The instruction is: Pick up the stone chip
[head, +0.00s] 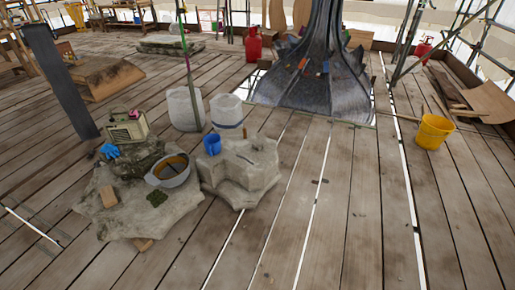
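No piece can be named as the stone chip with certainty. Two large pale stone blocks lie on the plank floor. The left block (120,222) carries a small tan piece (108,196), a dark greenish patch or pad (157,198) and a grey bowl (168,181) with brownish contents. The right block (240,178) carries a blue mug (212,144), and small dark marks show on its top. Neither of my grippers is in this view.
A radio (126,128) and blue gloves (110,151) sit at the left block's back. White containers (184,108) stand behind. A yellow bucket (433,131) stands right; the dark spire (318,75) rises at the back. The front right floor is mostly clear.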

